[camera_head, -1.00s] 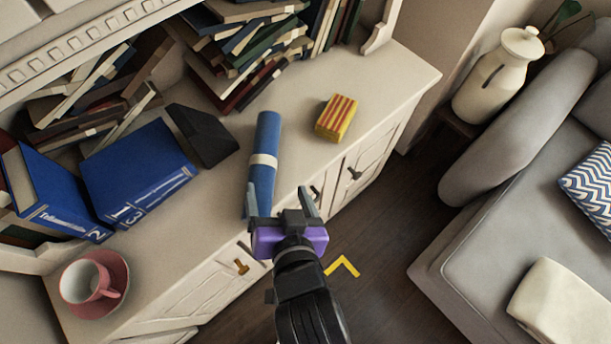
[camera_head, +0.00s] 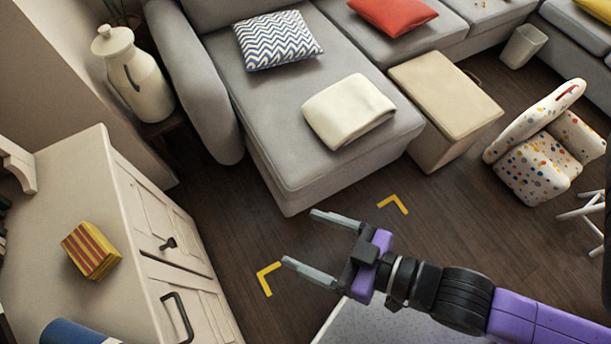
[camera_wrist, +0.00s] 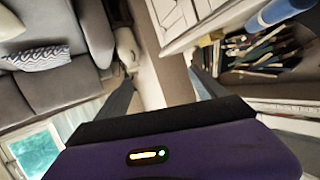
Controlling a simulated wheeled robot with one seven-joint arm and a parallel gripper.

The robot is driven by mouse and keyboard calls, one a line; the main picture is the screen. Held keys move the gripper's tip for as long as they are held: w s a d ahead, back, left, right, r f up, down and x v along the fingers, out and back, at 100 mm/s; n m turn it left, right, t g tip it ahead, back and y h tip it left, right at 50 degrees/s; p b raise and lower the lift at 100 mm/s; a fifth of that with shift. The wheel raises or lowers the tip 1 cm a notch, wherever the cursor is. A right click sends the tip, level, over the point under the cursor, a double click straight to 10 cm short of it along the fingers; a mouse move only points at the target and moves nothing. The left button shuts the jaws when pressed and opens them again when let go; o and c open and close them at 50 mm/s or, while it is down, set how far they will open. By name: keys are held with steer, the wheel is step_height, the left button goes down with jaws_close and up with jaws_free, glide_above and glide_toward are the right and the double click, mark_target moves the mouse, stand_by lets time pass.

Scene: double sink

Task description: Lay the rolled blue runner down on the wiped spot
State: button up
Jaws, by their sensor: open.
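The rolled blue runner (camera_head: 75,333) lies on the cream cabinet top, and only one end shows at the bottom left of the head view. Part of it also shows at the top right of the wrist view (camera_wrist: 277,12). My gripper (camera_head: 300,238) is open and empty, above the dark floor and well to the right of the cabinet and runner. In the wrist view its two fingers (camera_wrist: 161,76) stand wide apart with nothing between them. I cannot make out a wiped spot in either view.
A red-and-yellow striped block (camera_head: 92,250) sits on the cabinet top (camera_head: 60,190). Two yellow corner marks (camera_head: 268,278) (camera_head: 393,203) lie on the floor near my gripper. A grey sofa (camera_head: 270,120) with a folded cream blanket (camera_head: 348,110) and an ottoman (camera_head: 445,90) stand beyond.

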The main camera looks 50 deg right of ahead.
steer(key=s+d+r+h, duration=0.2)
steer(key=s+d+r, duration=0.2)
steer(key=s+d, duration=0.1)
steer(key=shift+s+d+r+m+t+h, duration=0.2)
steer(key=shift+s+d+m+t+h, duration=0.05)
steer(key=shift+s+m+t+h, duration=0.15)
stand_by(0.9)
